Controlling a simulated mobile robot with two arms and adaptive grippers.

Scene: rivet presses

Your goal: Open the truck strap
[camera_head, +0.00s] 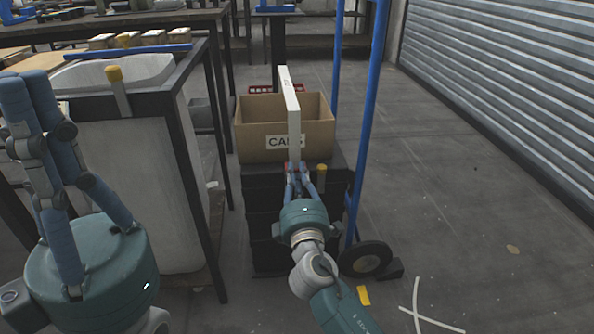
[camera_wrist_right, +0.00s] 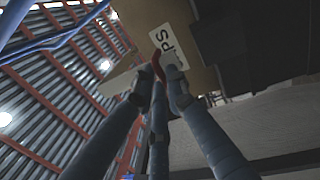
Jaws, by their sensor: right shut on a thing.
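The hand truck (camera_head: 371,120) has a blue frame and carries dark stacked crates with a cardboard box (camera_head: 258,152) on top. A white strap (camera_head: 292,115) shows as a stiff band passing in front of the box. It also shows in the right wrist view (camera_wrist_right: 120,82). My right gripper (camera_head: 298,172) is shut on the strap's red end, which shows between the fingers in the right wrist view (camera_wrist_right: 157,66). My left gripper (camera_head: 30,88) is raised at the left, away from the truck; its fingers lie close together and I cannot tell their opening.
A metal-framed table with a pale bin (camera_head: 115,72) stands left of the truck. A shuttered wall (camera_head: 510,75) runs along the right. The grey floor (camera_head: 440,200) right of the truck is mostly clear.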

